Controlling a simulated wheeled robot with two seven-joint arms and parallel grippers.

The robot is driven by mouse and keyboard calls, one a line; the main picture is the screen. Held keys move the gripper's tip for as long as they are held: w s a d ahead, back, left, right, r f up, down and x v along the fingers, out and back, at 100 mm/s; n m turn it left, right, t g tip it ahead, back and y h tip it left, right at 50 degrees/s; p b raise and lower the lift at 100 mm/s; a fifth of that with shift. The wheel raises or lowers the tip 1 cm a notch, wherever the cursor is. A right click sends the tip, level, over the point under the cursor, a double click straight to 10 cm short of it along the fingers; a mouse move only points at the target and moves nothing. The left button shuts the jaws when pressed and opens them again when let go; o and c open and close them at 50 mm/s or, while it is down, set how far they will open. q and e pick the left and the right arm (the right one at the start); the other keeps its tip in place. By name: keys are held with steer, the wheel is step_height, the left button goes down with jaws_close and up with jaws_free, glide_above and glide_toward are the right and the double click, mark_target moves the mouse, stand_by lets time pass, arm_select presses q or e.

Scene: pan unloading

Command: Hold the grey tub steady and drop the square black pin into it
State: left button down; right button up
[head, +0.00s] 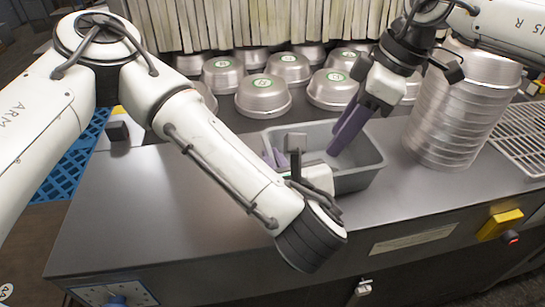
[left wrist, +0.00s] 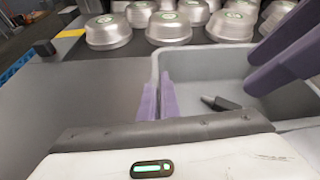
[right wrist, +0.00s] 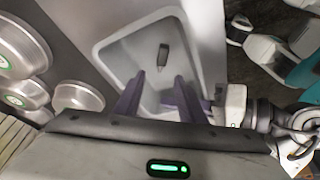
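The grey tub (head: 365,180) stands on the steel counter near its front edge. My left gripper (head: 275,157) is at the tub's left wall; in the left wrist view its purple fingers (left wrist: 158,98) sit close together on either side of that wall, shut on it. My right gripper (head: 342,140) is over the tub, fingers pointing down into it. In the right wrist view its fingers (right wrist: 158,90) are apart with nothing between them. The black pin (right wrist: 162,56) is inside the tub, apart from the fingers, and also shows in the left wrist view (left wrist: 222,104). The tub's wall hides it from the head view.
Several upturned metal pans (head: 263,95) stand behind the tub. A tall stack of pans (head: 450,115) is close on its right, beside a metal grate (head: 522,135). A strip curtain (head: 240,25) hangs at the back. The counter left of the tub is mostly clear (head: 150,205).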

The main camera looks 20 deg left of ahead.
arm_select(q)
steer(key=shift+s+f, duration=0.15)
steer(key=shift+f, duration=0.25)
arm_select(e)
steer(key=v, duration=1.2)
stand_by(0.3)
arm_select(q)
steer(key=c, duration=1.9)
jaws_free()
steer(key=shift+a, duration=0.1)
steer(key=shift+r, duration=0.1)
steer(key=shift+s+d+r, duration=0.1)
steer(key=shift+s+d, duration=0.05)
steer(key=shift+d, duration=0.1)
steer(key=v, duration=1.1)
steer(key=shift+s+r, duration=0.2)
steer(key=shift+r, duration=0.05)
